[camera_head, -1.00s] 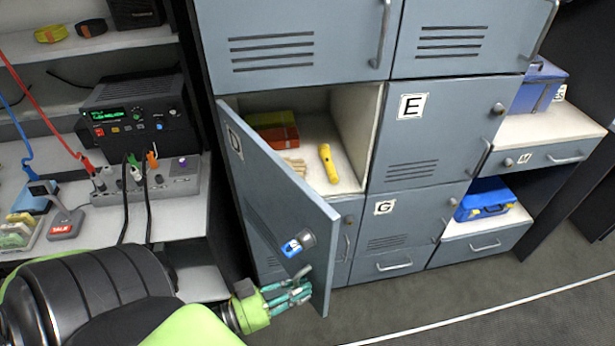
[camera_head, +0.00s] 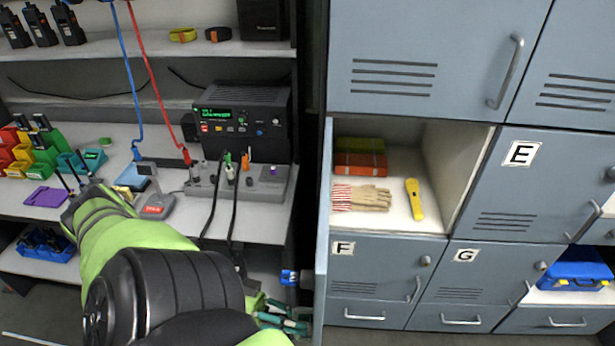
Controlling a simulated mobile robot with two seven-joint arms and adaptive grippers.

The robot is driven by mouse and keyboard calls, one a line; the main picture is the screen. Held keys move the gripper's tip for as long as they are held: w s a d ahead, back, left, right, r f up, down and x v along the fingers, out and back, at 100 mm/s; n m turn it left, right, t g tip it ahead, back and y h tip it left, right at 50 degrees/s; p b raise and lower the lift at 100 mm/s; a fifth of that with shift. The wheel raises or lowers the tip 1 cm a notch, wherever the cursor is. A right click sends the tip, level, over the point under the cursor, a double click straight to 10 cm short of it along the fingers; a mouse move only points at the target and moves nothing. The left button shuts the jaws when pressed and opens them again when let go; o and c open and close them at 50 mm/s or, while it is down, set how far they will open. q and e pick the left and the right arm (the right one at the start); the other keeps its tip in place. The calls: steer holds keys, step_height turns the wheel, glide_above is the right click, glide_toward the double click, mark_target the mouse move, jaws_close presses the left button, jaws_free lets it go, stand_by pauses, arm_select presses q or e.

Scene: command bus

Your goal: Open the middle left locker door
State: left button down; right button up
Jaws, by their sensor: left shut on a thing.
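The middle left locker door (camera_head: 323,220) stands wide open and shows nearly edge-on. A blue key piece (camera_head: 290,277) sticks out from its outer face. The open compartment (camera_head: 400,228) behind it holds red and green boxes (camera_head: 360,157), gloves (camera_head: 362,197) and a yellow flashlight (camera_head: 414,199). My left gripper (camera_head: 286,319) is low beside the door's outer face, shut on the door handle, which is mostly hidden by the fingers and my arm. My right gripper is not in view.
Locker E (camera_head: 545,185) is shut right of the opening; lockers F (camera_head: 375,265) and G (camera_head: 480,275) are shut below. Left of the door, a bench (camera_head: 265,222) carries a radio unit (camera_head: 240,120), a cabled socket strip (camera_head: 240,182) and coloured bins (camera_head: 40,155).

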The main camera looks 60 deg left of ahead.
arm_select(q)
steer(key=shift+s+a+m+g+h, duration=0.3)
steer(key=shift+s+a+g, duration=0.1)
steer(key=shift+s+a, duration=0.25)
steer(key=c, duration=1.1)
jaws_free()
steer(key=shift+c, duration=0.2)
steer(key=v, duration=1.2)
